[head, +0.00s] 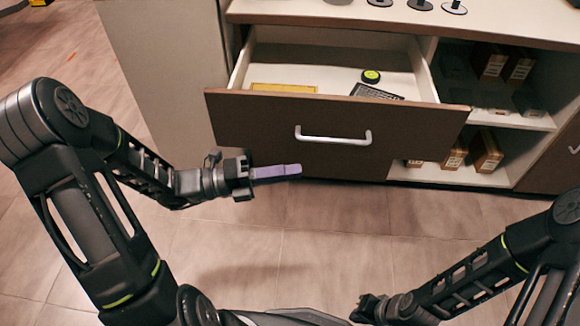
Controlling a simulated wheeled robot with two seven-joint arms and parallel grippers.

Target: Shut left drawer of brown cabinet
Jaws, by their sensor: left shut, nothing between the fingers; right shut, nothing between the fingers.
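The left drawer (250,115) of the brown cabinet (480,22) is pulled open toward me. Its brown front has a white bar handle (333,139). Inside lie a yellow flat item (284,88), a dark keypad-like item (377,92) and a round green-and-black item (371,76). My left gripper (298,170) is shut and empty, with its purple fingers pointing right, in front of and a little below the handle in the picture, apart from it as far as I can tell. My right gripper (362,308) is low at the bottom of the view, shut, its fingertips hard to make out.
Open shelves to the right of the drawer hold several brown boxes (487,152). Another brown front with a handle (573,148) is at the far right edge. Dark round items (453,7) stand on the cabinet top. The tiled floor (330,225) before the cabinet is clear.

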